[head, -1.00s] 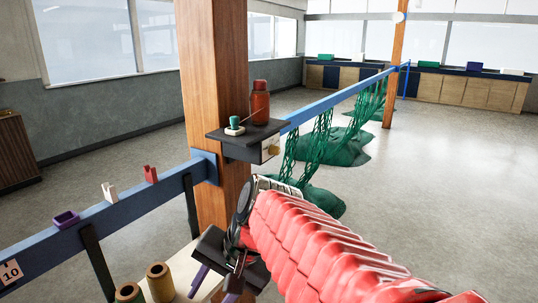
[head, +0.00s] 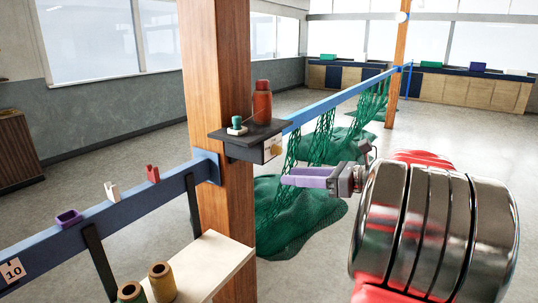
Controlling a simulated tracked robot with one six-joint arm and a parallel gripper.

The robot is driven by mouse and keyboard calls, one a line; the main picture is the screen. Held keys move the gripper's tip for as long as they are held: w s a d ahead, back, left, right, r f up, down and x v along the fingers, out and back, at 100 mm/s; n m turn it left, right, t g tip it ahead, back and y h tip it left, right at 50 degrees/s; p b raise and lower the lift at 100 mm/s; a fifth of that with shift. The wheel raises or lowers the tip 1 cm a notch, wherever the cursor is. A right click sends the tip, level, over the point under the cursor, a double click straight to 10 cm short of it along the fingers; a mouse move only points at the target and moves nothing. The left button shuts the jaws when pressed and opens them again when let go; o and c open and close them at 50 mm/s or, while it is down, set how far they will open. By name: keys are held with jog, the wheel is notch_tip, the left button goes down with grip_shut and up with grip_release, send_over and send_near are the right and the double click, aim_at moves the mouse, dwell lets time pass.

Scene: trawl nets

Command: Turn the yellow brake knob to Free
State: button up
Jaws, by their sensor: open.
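I cannot make out the yellow brake knob clearly in the head view. A small dark box (head: 243,153) hangs under the black shelf (head: 232,133) on the wooden post, and its right face carries a pale panel (head: 272,147) too small to read. My gripper (head: 284,178) has purple fingers pointing left. In the picture it shows just below and right of that panel, in front of the green net. The fingers are open and nothing shows between them. They look apart from the box, though depth is hard to judge.
A red-brown bottle (head: 262,103) and a teal-topped item (head: 237,126) stand on the shelf. The wooden post (head: 215,90) and blue rail (head: 335,99) flank the box. Green netting (head: 290,215) hangs to the floor. Twine cones (head: 162,281) stand on a pale ledge (head: 215,262). Open floor lies right.

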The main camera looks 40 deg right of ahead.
aim_at(281, 152)
jog(key=s+d+r+m+t+h, duration=0.1)
jog(key=s+d+r+m+t, duration=0.1)
jog(key=d, duration=0.6)
jog(key=shift+s+d+m+t, duration=0.4)
jog(key=shift+s+m, duration=0.2)
jog(key=shift+m, duration=0.2)
jog(key=x, duration=1.4)
jog(key=shift+d+f, duration=0.1)
jog(key=shift+f, duration=0.1)
jog(key=shift+c, duration=0.2)
jog(key=c, duration=0.9)
jog(key=shift+a, duration=0.35)
grip_shut()
jog(key=shift+d, duration=0.25)
